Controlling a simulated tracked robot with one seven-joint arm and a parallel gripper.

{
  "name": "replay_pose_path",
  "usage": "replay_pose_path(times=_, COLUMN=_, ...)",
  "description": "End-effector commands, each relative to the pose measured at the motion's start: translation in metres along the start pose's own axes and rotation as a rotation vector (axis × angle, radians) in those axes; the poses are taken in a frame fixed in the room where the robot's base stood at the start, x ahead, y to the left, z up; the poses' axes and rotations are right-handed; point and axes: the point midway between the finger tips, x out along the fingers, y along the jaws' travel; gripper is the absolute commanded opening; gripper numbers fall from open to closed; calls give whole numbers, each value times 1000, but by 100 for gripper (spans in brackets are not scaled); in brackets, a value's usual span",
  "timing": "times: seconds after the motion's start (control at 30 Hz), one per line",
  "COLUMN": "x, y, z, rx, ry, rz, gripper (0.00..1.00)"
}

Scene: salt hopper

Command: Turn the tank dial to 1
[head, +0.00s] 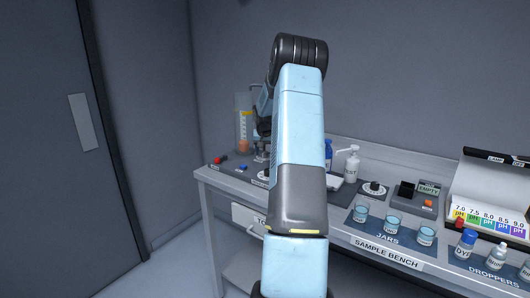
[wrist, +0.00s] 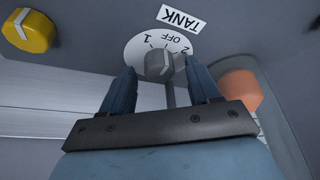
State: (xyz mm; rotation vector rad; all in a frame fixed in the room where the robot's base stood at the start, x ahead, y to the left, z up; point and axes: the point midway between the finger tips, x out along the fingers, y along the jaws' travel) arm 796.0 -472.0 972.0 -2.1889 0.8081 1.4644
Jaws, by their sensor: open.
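The tank dial (wrist: 159,62) is a grey knob on a white round plate marked 1, OFF and 2, with a TANK label (wrist: 181,18) beside it. It shows in the wrist view, top middle. The knob's white line is hard to read; I cannot tell which mark it points at. My gripper (wrist: 162,78) is open, with one finger on each side of the knob's near edge. I cannot tell whether the fingers touch it. In the head view my arm hides the dial and the gripper.
A yellow knob (wrist: 28,31) is at the upper left of the wrist view, and an orange round thing (wrist: 240,90) at right. In the head view the sample bench (head: 388,250) holds jars (head: 393,222), a pump bottle (head: 351,165) and droppers (head: 497,257).

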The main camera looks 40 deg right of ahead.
Motion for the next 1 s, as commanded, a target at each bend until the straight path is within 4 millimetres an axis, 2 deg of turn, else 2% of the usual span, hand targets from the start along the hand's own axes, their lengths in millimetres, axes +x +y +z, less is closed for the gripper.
replay_pose_path(times=0.4, x=6, y=0, z=0, rx=0, ry=1, rz=0, gripper=60)
replay_pose_path(times=1.0, x=6, y=0, z=0, rx=0, ry=0, rz=-1, gripper=5)
